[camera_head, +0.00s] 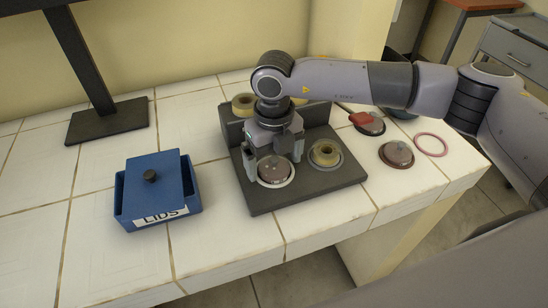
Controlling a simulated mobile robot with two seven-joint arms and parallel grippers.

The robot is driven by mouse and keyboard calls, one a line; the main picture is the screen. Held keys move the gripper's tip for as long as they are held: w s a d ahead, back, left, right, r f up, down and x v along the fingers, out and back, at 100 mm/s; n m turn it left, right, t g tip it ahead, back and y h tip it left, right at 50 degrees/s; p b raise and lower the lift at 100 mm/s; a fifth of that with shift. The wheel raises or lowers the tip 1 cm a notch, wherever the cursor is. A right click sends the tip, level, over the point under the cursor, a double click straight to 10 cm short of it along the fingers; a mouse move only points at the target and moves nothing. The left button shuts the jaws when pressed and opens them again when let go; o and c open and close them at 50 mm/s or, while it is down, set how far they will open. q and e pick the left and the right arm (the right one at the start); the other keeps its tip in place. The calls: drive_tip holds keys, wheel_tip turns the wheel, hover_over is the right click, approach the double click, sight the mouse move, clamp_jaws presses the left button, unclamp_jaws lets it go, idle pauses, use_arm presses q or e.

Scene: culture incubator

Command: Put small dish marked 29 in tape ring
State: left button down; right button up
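My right gripper (274,162) points down at the front left of a dark stepped stand, its two fingers apart on either side of a small round brownish dish (275,171). A pale ring shows around this dish's lower edge. I cannot tell whether the fingers touch the dish. Another brownish dish (397,154) stands on the table at the right, and a third dish (371,126) sits behind it with a red piece on it. A pink ring (431,145) lies flat on the table beside them. No number 29 is readable. My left gripper is not in view.
A blue box (158,190) labelled LIDS stands left. A black monitor stand (107,122) is behind it. Front tiles are clear.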

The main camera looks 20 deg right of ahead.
drive_tip(key=shift+r, duration=0.2)
wheel_tip(320, 180, up, 12)
drive_tip(key=b, duration=0.1)
idle(0.4)
idle(0.4)
